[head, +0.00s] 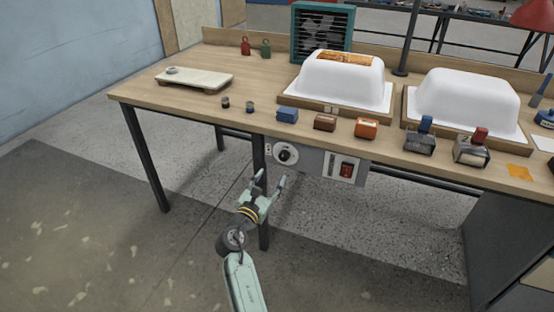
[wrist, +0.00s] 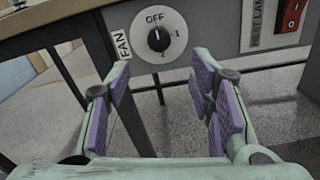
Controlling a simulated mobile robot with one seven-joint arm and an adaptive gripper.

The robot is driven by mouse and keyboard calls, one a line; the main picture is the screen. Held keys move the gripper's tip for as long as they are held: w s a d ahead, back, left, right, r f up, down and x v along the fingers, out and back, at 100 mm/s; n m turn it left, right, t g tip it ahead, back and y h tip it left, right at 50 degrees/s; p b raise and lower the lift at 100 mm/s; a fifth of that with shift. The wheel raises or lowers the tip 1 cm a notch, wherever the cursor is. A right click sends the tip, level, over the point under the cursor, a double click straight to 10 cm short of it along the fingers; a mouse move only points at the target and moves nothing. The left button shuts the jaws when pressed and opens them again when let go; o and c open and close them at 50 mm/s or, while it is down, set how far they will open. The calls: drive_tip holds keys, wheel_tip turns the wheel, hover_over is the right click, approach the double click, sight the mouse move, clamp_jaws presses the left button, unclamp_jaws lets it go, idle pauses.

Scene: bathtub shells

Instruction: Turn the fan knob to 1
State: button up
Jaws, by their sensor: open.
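The fan knob (wrist: 158,39) is a round black dial on a white plate, on the grey panel under the table's front edge. In the wrist view, OFF is printed above it, 1 at its right and 2 below. A light mark on the knob points up toward OFF. The knob also shows in the head view (head: 285,154). A FAN label (wrist: 121,44) is at its left. My gripper (wrist: 165,90) is open and empty, its purple-padded fingers apart. It is in front of and below the knob, not touching it. In the head view my gripper (head: 268,182) is just below the panel.
A red heat lamp switch (wrist: 291,16) is right of the knob on the same panel. The wooden table (head: 180,98) holds white tub shells (head: 335,80), small blocks and a fan (head: 322,30). A dark table leg (head: 262,215) stands behind my gripper. The floor in front is clear.

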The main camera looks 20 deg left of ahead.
sight(283, 158)
drive_tip(key=w+p, duration=0.1)
drive_tip(key=w, duration=0.9)
drive_tip(key=shift+w+d+r, duration=0.1)
drive_tip(key=shift+d, duration=0.05)
drive_tip(key=shift+c, duration=0.3)
drive_tip(key=c, duration=1.1)
